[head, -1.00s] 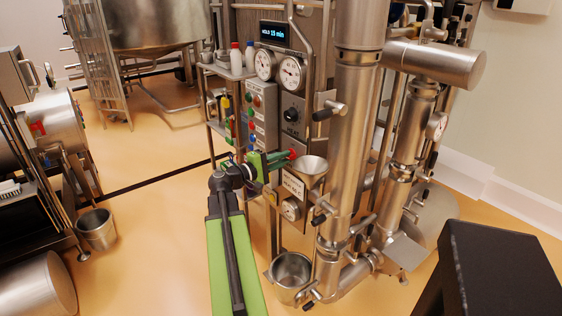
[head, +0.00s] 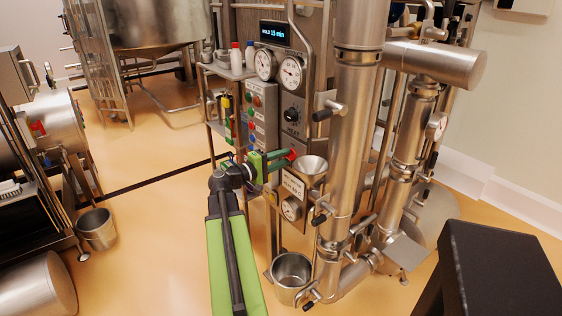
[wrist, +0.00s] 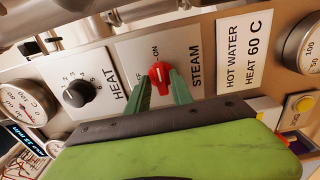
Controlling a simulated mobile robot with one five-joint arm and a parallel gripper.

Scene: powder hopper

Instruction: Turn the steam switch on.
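The steam switch is a red knob (wrist: 159,76) on a pale plate marked STEAM, with ON printed above it and a partly hidden OFF at its left. Its white mark points up, roughly toward ON. My gripper (wrist: 160,84) has its two green fingers on either side of the knob. They look apart, with the knob between the tips; whether they touch it is unclear. In the head view the gripper (head: 284,159) reaches the panel and the red knob (head: 292,154) shows at its fingertips.
A black HEAT knob (wrist: 77,94) and a gauge (wrist: 22,103) lie left of the switch. A HOT WATER HEAT 60 C label (wrist: 242,50) is to the right.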

